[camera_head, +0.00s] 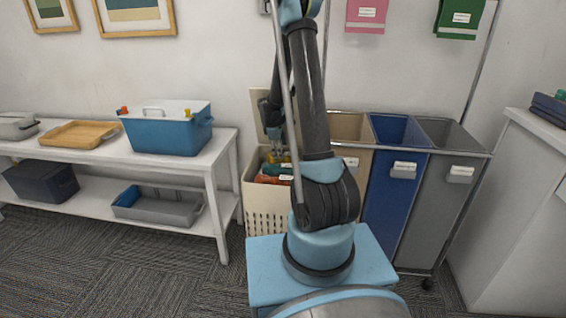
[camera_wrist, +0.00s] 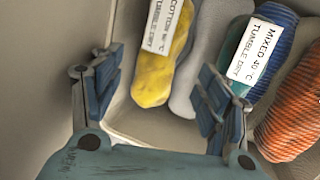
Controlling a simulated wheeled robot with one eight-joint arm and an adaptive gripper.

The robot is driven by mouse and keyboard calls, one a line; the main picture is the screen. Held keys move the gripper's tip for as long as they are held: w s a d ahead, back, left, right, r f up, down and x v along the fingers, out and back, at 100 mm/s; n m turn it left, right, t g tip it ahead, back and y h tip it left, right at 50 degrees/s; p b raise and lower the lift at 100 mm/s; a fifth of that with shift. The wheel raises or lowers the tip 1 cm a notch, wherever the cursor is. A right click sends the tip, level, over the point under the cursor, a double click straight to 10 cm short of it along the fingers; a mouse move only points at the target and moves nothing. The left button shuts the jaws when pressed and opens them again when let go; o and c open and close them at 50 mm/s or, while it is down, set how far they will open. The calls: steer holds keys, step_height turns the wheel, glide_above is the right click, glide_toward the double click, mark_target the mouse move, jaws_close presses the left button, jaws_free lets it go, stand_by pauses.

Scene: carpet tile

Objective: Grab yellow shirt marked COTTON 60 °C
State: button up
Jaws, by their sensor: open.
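The yellow shirt (camera_wrist: 158,82) lies rolled in a cream hamper. Its white label (camera_wrist: 167,22) reads COTTON and TUMBLE DRY; the temperature is hard to read and the label's top is cut off. In the head view a bit of yellow (camera_head: 271,158) shows in the hamper (camera_head: 267,212), partly behind my arm. My gripper (camera_wrist: 161,62) is open and empty, its two fingers apart on either side of the yellow shirt in the wrist view. It points down into the hamper. I cannot tell how far the fingertips are above the shirt.
Beside the yellow shirt lie a grey garment (camera_wrist: 208,45), a blue and teal one labelled MIXED 40 °C (camera_wrist: 275,20), and an orange one (camera_wrist: 292,120). Hamper walls are close on the left. A bench (camera_head: 222,155) stands left; beige, blue (camera_head: 392,190) and grey bins stand right.

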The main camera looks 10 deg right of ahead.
steer(key=shift+x, duration=2.55)
steer(key=shift+w+d, duration=0.15)
steer(key=shift+d, duration=0.05)
steer(key=c, duration=0.9)
